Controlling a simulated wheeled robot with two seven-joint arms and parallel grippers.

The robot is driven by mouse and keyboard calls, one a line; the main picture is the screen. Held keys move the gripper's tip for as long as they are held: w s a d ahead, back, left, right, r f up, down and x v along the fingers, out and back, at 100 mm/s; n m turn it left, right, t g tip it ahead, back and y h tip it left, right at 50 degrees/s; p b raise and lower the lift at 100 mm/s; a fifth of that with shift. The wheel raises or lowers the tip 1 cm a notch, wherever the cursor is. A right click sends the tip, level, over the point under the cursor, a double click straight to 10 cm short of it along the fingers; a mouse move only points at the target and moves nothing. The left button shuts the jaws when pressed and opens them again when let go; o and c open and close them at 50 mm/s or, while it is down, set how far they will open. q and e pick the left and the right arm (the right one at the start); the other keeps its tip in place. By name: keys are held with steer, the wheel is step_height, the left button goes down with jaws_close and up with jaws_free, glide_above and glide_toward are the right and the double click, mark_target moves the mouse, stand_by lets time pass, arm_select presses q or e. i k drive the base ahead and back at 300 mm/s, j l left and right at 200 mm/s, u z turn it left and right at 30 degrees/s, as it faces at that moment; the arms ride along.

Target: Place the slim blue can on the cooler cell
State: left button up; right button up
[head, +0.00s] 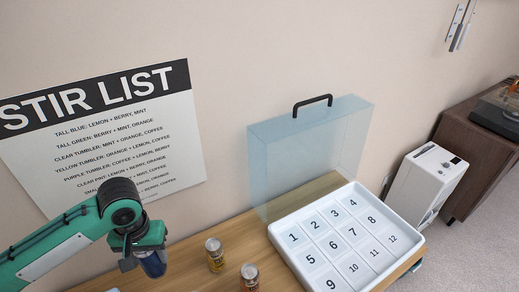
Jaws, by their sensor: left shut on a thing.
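My left gripper (143,258) comes in from the left and points down over the left part of the wooden counter. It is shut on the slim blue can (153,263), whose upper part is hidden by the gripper. The white cooler tray (408,238) stands on the counter to the right, well apart from the gripper. Its cells are numbered 1 to 12 and all look empty. The clear bluish lid (325,140) with a black handle stands open behind the tray. My right gripper is not in view.
A stir list sign (110,130) hangs on the wall. A white appliance (425,185) stands on the floor at right.

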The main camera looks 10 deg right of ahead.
mark_target(355, 268)
steer(key=l+z, duration=0.95)
steer(key=i+l, duration=0.1)
steer(key=l, duration=0.15)
